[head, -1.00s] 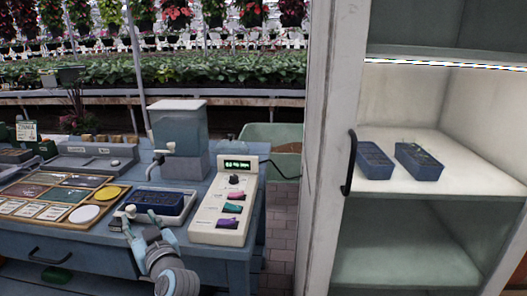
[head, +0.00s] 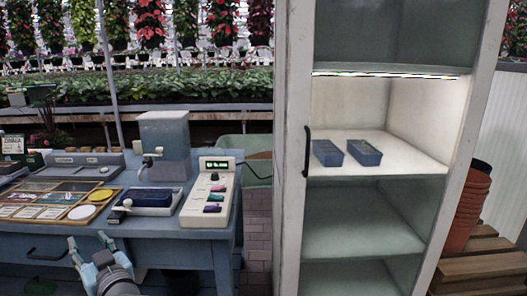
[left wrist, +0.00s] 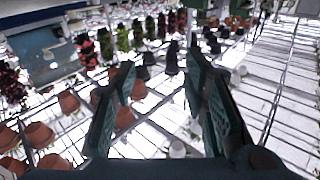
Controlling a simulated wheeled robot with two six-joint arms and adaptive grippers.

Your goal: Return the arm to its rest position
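My left gripper (head: 88,246) is in front of the blue workbench (head: 140,228), low in the head view. Its two fingers stand apart with nothing between them. The left wrist view also shows the fingers (left wrist: 158,100) spread and empty, with hanging pots and the roof behind them. My right gripper is in neither view.
A blue tray (head: 150,197) sits below the water dispenser (head: 165,140) on the bench. A control panel (head: 208,195) with coloured switches is beside it. A white cabinet at right holds two blue trays (head: 328,153) (head: 364,153) on its lit shelf (head: 400,158). Stacked terracotta pots (head: 468,205) stand farther right.

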